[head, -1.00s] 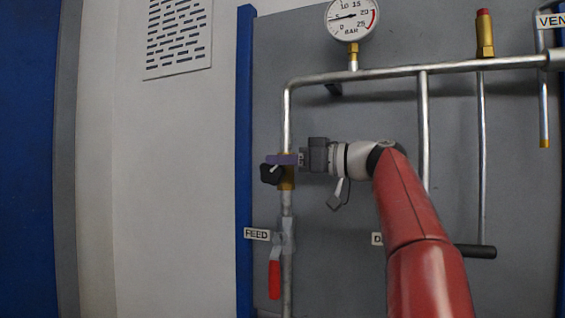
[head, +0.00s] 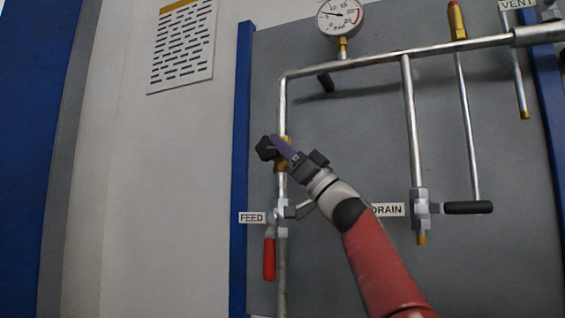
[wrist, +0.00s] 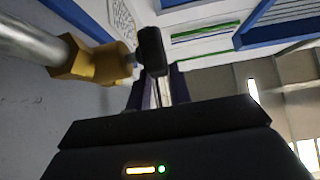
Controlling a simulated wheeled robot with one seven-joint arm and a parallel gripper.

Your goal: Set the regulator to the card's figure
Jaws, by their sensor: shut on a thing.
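The regulator has a brass body (head: 282,163) on the feed pipe and a black knob (head: 265,148) on its left. In the wrist view the brass body (wrist: 95,58) lies left of the black knob (wrist: 152,48). My gripper (head: 277,147), with purple fingers, is shut on the knob and tilted up to the left. The fingers hide part of the regulator. The round gauge (head: 341,17) is cut by the top edge; its needle points left and slightly up, in the low part of the scale. No card with a readable figure shows.
A red handle (head: 269,258) hangs beside the pipe below the FEED label (head: 252,218). A black drain handle (head: 468,207) sticks out to the right. A white sheet with dark dashes (head: 183,47) is on the wall. The panel between the pipes is mostly free.

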